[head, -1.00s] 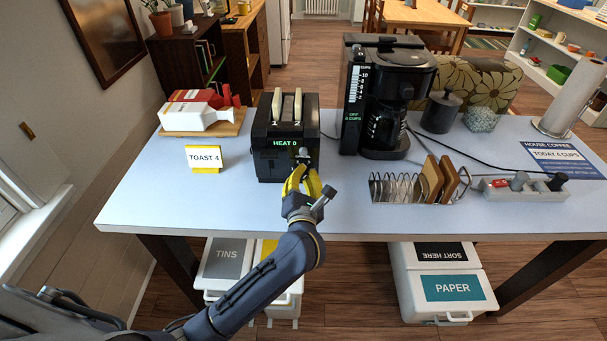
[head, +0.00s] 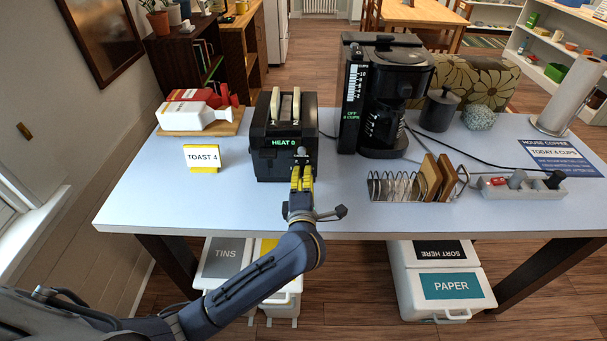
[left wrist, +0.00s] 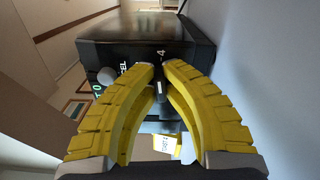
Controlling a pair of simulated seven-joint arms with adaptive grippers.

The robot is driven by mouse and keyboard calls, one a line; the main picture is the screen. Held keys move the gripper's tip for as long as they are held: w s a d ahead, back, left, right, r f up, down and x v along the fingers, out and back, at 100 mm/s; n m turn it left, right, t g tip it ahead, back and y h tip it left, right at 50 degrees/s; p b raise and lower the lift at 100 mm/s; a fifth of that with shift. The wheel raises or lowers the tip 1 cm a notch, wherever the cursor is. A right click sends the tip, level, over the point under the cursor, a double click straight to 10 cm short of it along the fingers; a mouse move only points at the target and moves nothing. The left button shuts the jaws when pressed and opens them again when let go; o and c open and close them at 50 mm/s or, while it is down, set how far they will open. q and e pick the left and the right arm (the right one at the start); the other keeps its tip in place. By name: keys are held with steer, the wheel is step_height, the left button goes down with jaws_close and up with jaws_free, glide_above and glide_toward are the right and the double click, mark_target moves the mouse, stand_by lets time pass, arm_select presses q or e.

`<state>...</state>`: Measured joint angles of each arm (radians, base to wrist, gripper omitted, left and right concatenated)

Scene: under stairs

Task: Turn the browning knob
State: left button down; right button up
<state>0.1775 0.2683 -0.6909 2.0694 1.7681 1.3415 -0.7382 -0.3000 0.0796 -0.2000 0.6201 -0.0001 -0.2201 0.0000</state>
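The black toaster (head: 286,140) stands on the table, with a green display reading HEAT 0. My left gripper (head: 302,172) is at the lower right of its front, yellow fingers pointing at the panel. The browning knob is hidden behind the fingers in the head view. In the left wrist view the fingertips (left wrist: 159,68) are close together with a narrow gap. A small dark piece with a pale mark, seemingly the browning knob (left wrist: 160,88), shows between them beside a printed 4. I cannot tell whether the fingers grip it. My right gripper is not in view.
A yellow-based card (head: 202,159) reads TOAST 4. A toast rack (head: 410,185) is front right. Table space left of my gripper is clear.

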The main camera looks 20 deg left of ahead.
arm_select(q)
steer(key=shift+r+m, duration=0.1)
steer(key=shift+m, duration=0.5)
steer(key=c, duration=1.5)
jaws_free()
steer(key=shift+s, duration=0.1)
steer(key=v, duration=1)
steer(key=shift+s+d, duration=0.1)
steer(key=shift+s, duration=0.15)
steer(key=shift+s+d, duration=0.15)
steer(key=shift+s, duration=0.45)
